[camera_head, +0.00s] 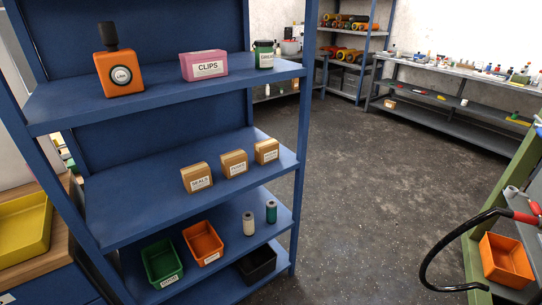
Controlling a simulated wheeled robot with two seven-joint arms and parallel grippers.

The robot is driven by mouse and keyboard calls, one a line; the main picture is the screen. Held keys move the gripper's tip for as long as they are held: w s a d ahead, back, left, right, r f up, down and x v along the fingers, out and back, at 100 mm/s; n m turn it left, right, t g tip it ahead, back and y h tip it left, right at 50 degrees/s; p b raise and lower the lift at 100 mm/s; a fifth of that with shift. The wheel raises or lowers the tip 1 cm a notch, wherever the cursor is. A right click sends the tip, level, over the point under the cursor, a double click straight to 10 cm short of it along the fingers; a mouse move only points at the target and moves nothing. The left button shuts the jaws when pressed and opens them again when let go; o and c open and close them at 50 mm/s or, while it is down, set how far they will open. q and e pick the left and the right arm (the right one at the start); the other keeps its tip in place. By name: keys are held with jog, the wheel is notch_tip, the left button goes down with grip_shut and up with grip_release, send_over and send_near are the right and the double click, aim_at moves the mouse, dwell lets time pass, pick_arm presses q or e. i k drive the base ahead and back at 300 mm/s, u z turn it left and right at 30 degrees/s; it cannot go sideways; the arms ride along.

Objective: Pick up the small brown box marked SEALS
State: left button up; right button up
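The small brown box marked SEALS (196,177) stands upright on the middle shelf (140,197) of the blue shelf unit. It is the leftmost of three similar brown boxes, and its label faces me. The middle brown box (234,163) and the right brown box (266,151) stand apart from it, farther right and farther back; I cannot read their labels for certain. Neither of my grippers shows in the head view.
The upper shelf (150,98) holds an orange device (120,74), a pink CLIPS box (204,65) and a dark jar (263,54). Below are a green bin (162,262) and an orange bin (203,243). A blue post (299,170) borders the shelves; floor (400,180) lies open beyond.

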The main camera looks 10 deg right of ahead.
aim_at(196, 177)
jog(key=z, duration=1.55)
jog(key=i, duration=2.4)
jog(key=u, duration=2.4)
